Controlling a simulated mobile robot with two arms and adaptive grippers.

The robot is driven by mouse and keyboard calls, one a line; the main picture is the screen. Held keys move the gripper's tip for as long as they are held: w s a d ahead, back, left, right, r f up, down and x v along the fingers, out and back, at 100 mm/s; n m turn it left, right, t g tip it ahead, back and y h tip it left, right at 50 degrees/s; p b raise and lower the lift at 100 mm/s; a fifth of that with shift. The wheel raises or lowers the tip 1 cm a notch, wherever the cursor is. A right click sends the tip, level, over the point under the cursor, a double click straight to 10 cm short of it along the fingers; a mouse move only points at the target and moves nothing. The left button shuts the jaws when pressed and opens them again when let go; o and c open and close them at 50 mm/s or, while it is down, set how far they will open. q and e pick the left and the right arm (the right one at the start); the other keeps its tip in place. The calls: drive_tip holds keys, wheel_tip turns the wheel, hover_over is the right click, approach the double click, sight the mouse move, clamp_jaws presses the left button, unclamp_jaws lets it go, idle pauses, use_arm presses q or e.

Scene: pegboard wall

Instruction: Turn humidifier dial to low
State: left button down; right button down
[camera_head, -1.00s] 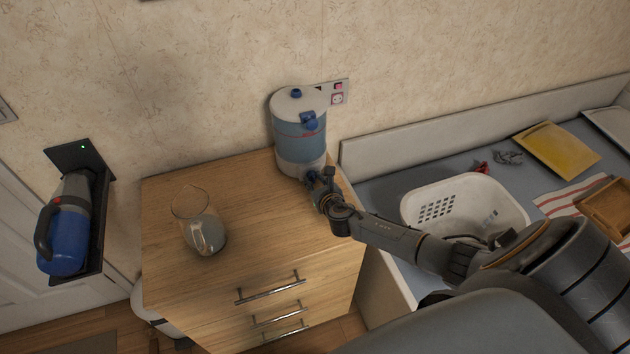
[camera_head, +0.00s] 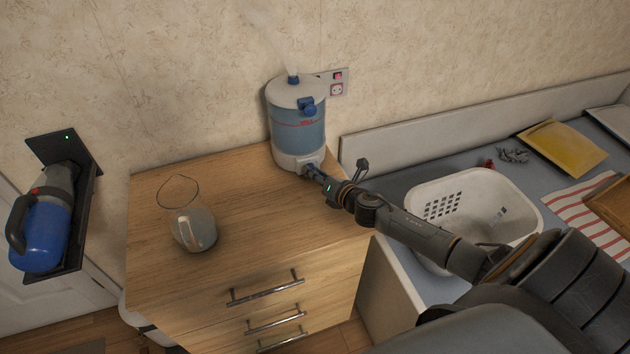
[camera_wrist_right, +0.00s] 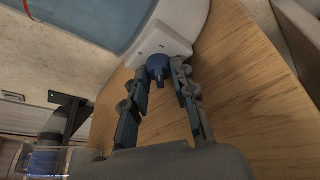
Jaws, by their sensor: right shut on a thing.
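The humidifier (camera_head: 298,125) stands at the back right of the wooden drawer cabinet, with a white lid and base and a translucent blue tank. White mist rises from its top nozzle. Its blue dial (camera_wrist_right: 158,66) sits on the white base in the right wrist view. My right gripper (camera_head: 311,170) reaches the base from the right. In the right wrist view my right gripper's fingertips (camera_wrist_right: 164,72) are on either side of the dial, shut on it. The fingers hide the dial in the head view. My left gripper is not in view.
A glass pitcher (camera_head: 190,228) stands on the cabinet top (camera_head: 245,215), left of the humidifier. A white basket (camera_head: 470,190) sits on the counter at the right. A handheld vacuum (camera_head: 42,230) hangs on the wall mount at the left. A socket (camera_head: 337,90) is behind the humidifier.

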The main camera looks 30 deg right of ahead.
drive_tip(key=shift+f+m+t+y+b, duration=0.1)
drive_tip(key=shift+m+t+y+b, duration=0.3)
drive_tip(key=shift+m+b, duration=0.6)
drive_tip(key=shift+d, duration=0.1)
drive_tip(key=c, duration=1.1)
unclamp_jaws()
